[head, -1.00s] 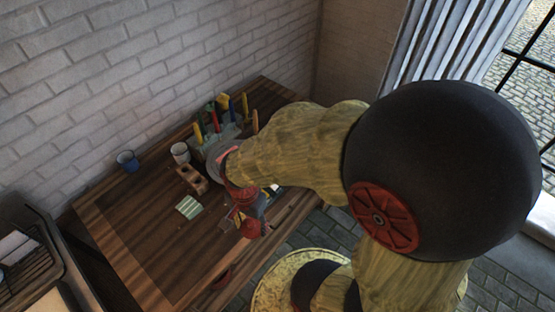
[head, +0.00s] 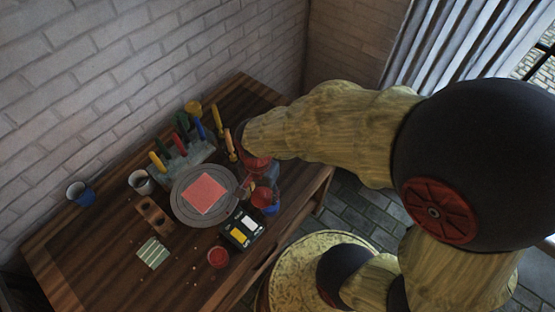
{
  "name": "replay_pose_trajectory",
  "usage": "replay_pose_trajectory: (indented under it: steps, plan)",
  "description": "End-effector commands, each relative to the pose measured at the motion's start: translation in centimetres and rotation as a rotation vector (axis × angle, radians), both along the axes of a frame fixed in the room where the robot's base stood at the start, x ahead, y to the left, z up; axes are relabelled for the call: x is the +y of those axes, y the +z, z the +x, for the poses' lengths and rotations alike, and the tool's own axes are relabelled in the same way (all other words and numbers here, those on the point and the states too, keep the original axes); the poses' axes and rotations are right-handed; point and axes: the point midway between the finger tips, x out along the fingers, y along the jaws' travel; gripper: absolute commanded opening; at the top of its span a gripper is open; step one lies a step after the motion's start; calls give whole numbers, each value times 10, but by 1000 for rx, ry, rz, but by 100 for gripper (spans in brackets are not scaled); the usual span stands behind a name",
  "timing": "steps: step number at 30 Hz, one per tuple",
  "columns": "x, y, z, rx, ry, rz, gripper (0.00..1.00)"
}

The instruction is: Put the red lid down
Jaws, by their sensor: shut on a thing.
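My gripper (head: 247,188) is shut, at the right edge of the grey round stand, above the black paint box. The red lid in its jaws is hard to tell apart from my gripper's own red parts. A small round red thing (head: 218,258), which looks like a pot, stands on the table left of the paint box and apart from my gripper. The grey round stand (head: 183,212) bears a red square plate (head: 204,194).
A black paint box (head: 254,241) with yellow and white fields lies in front of the stand. A rack (head: 186,157) of colored tools, a white cup (head: 141,182), a blue cup (head: 81,194), a brown holed block (head: 154,216) and a striped green pad (head: 153,253) stand around. The table's front left (head: 100,265) is clear.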

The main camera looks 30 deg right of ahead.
Motion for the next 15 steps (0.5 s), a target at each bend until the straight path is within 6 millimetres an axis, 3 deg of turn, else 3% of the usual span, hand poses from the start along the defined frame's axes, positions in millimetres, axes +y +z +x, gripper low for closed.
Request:
replay_pose_trajectory:
  steps: [5,15]
  plan:
    - [-3,-3,9,4,10,0,27]
    - [-25,-38,77,4,11,-1,27]
